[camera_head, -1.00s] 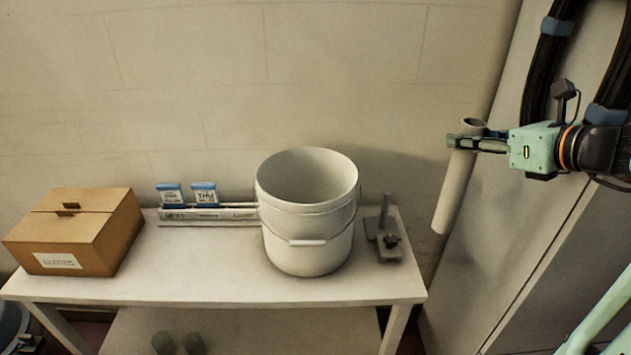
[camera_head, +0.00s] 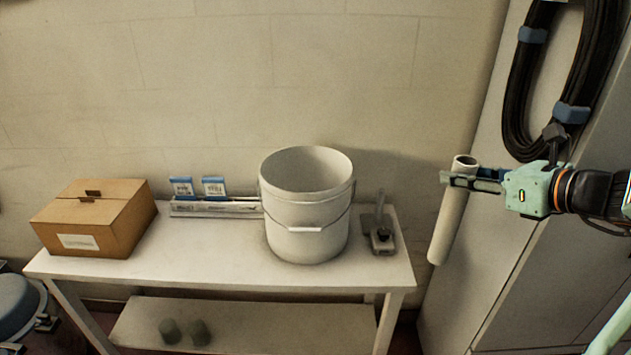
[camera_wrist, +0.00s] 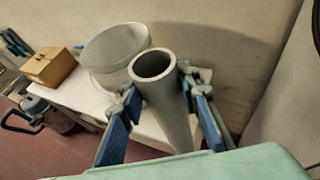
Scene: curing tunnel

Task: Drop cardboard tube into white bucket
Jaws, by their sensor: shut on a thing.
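The cardboard tube (camera_head: 449,222) is pale grey-beige, long and hollow, and hangs nearly upright with a slight tilt at the right. My gripper (camera_head: 472,181) is shut on it near its upper end. In the wrist view the tube (camera_wrist: 165,100) stands between the two blue-padded fingers of my gripper (camera_wrist: 162,118). The white bucket (camera_head: 307,214) stands upright on the table, open at the top, to the left of the tube and apart from it. The bucket (camera_wrist: 115,50) also shows in the wrist view, behind the tube's left side. The bottom inside the bucket is hidden.
The white table (camera_head: 200,254) also bears a cardboard box (camera_head: 95,220), two small blue-topped packets (camera_head: 198,188) on a rail, and a grey metal stand (camera_head: 381,238) right of the bucket. A grey cabinet (camera_head: 530,240) with hanging black cables (camera_head: 520,90) is at the right.

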